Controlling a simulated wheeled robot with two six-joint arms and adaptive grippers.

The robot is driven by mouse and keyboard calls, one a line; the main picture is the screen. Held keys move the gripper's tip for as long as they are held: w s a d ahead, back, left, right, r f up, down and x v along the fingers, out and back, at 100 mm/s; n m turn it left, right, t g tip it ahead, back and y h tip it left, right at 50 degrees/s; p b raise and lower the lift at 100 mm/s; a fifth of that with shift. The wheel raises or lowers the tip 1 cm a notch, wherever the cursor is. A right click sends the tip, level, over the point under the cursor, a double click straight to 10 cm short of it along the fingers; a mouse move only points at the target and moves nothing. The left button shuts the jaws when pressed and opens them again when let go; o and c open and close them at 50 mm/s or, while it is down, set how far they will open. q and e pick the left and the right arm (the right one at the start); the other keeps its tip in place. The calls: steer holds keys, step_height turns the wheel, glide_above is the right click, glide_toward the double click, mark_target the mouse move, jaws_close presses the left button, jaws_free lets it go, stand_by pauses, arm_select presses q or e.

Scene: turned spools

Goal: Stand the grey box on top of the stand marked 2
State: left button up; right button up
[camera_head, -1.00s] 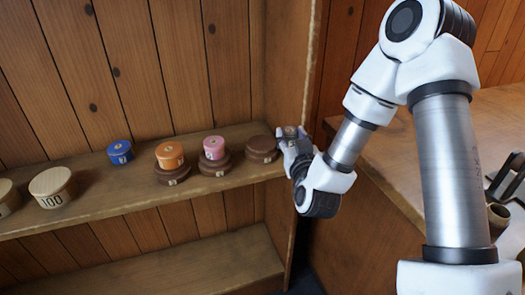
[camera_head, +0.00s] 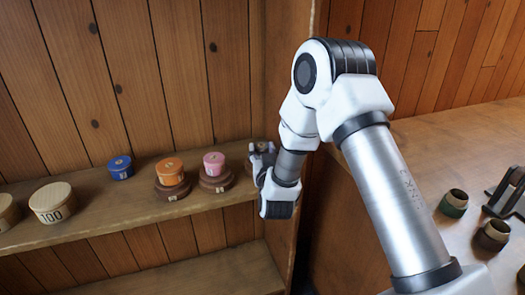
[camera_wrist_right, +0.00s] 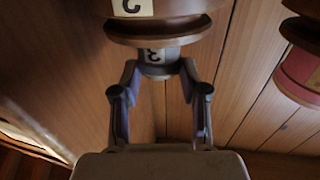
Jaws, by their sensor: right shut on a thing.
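The grey box (camera_head: 262,147) is between the fingertips of my right gripper (camera_head: 261,155), near the right end of the shelf. In the right wrist view, which looks upside down, the grey box (camera_wrist_right: 158,66) carries a label 3 and my right gripper (camera_wrist_right: 159,72) is shut on it. The brown stand marked 2 (camera_wrist_right: 185,10) is right against the box in that picture, on its underside. I cannot tell whether they touch. In the head view the stand (camera_head: 249,168) is mostly hidden behind the gripper. My left gripper is not in view.
On the shelf (camera_head: 140,207), a pink box (camera_head: 214,162) and an orange box (camera_head: 169,170) stand on brown stands just left. A blue box (camera_head: 120,168) and a beige box marked 100 (camera_head: 52,202) are farther left. The cabinet's side wall (camera_head: 287,90) is close on the right.

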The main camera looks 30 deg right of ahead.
steer(key=o, duration=1)
steer(key=shift+f, duration=0.15)
steer(key=shift+r, duration=0.25)
steer(key=v, duration=1.1)
steer(key=s+a+f+n+g+y, duration=0.1)
steer(key=s+a+f+g+y, duration=0.3)
steer(key=f, duration=0.8)
steer(key=s+a+f+n+g+y, duration=0.15)
steer(key=s+f+g, duration=0.4)
steer(key=f, duration=0.65)
steer(key=s+a+f+g, duration=0.1)
steer(key=s+f+g, duration=0.1)
steer(key=s, duration=0.4)
steer(key=s+a+f+n+g+y, duration=0.1)
steer(key=s+f+g, duration=0.1)
steer(key=s+f, duration=0.3)
steer(key=s+a+f+n+g+y, duration=0.1)
steer(key=s+f+g, duration=0.2)
steer(key=s, duration=0.4)
steer(key=shift+a+f+b, duration=0.25)
steer(key=shift+a+b, duration=0.05)
steer(key=shift+b, duration=0.1)
